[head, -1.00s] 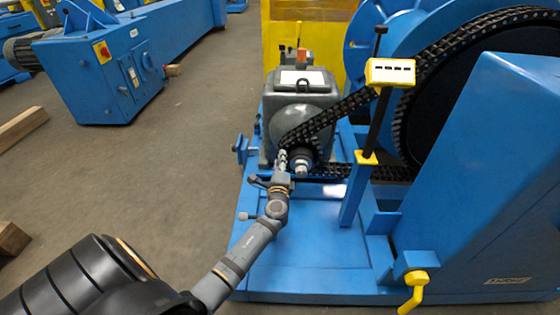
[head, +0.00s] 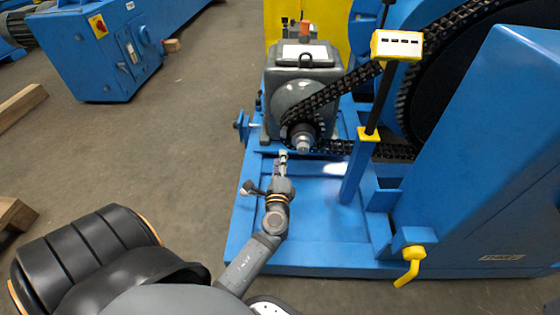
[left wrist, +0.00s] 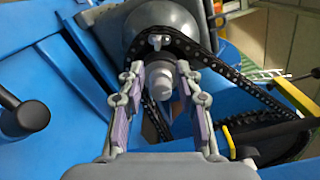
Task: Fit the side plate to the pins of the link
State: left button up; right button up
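The black roller chain (head: 322,97) loops around the small sprocket on the grey gearbox; it also shows in the left wrist view (left wrist: 205,58). A small pale metal piece (left wrist: 158,41) sits on the chain above the shaft end, beyond my fingertips. It looks like the link or its side plate, but pins are too small to make out. My left gripper (head: 283,158) is just below the sprocket in the head view. In the left wrist view its fingers (left wrist: 160,72) are spread, with nothing visible between the purple pads; the silver shaft end (left wrist: 161,82) shows beyond. My right gripper is out of view.
A yellow-topped post (head: 397,45) and a blue guard (head: 480,160) stand right of the sprocket. A yellow handle (head: 410,266) juts out in front. A black knob (left wrist: 25,117) is at left in the wrist view. The blue base plate (head: 310,225) is mostly bare.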

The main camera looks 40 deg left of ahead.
aim_at(283, 137)
pick_arm(q)
jog(key=shift+c, duration=1.2)
jog(key=shift+w+n, duration=0.1)
jog(key=shift+n, duration=0.4)
jog(key=shift+c, duration=1.2)
jog(key=shift+w+a+f+n, duration=0.1)
jog(key=shift+w+n, duration=0.1)
jog(key=shift+n, duration=0.6)
grip_shut()
jog(key=shift+w+a+f+n, duration=0.1)
jog(key=shift+w+a+n, duration=0.6)
jog(key=shift+w+n, duration=0.9)
jog(key=shift+w+a+f+n, duration=0.1)
jog(key=shift+w+a+n, duration=0.7)
jog(key=shift+n, duration=1.55)
jog(key=shift+w+a+f+n, duration=0.1)
jog(key=shift+w+a+n, duration=0.5)
jog(key=shift+w+n, duration=1.05)
jog(key=shift+s+n, duration=0.3)
